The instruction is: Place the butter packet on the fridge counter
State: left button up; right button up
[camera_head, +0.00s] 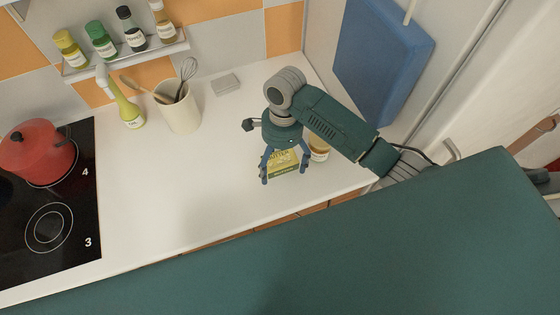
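A yellow butter packet (283,164) with a dark green lower band is at the right part of the white counter (220,200). My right gripper (285,176) points down over it, with its blue fingers wide apart, one on each side of the packet. I cannot tell whether the fingers press on the packet or whether it rests on the counter. The gripper body hides the packet's upper part. My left gripper is not in view.
A jar (319,150) stands just right of the packet, partly behind my arm. A utensil holder (180,110), an oil bottle (130,112) and a small grey box (225,84) stand farther back. A red pot (38,150) is on the stove (75,215). The middle counter is clear.

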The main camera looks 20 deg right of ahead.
aim_at(281, 161)
jog(key=shift+w+d, duration=0.15)
jog(key=shift+w, duration=0.05)
jog(key=shift+w+d+r, duration=0.1)
jog(key=shift+w+r, duration=0.05)
jog(key=shift+r, duration=0.05)
jog(key=r, duration=0.3)
jog(key=r+b, duration=0.1)
jog(key=r, duration=0.1)
jog(key=shift+w+d, duration=0.2)
jog(key=shift+w, duration=0.1)
pick_arm(q)
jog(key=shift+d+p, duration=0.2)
jog(key=shift+p, duration=0.3)
pick_arm(e)
notch_tip(281, 161, up, 6)
jog(key=shift+w+d+r, duration=0.15)
jog(key=shift+w+d, duration=0.1)
jog(key=shift+w, duration=0.1)
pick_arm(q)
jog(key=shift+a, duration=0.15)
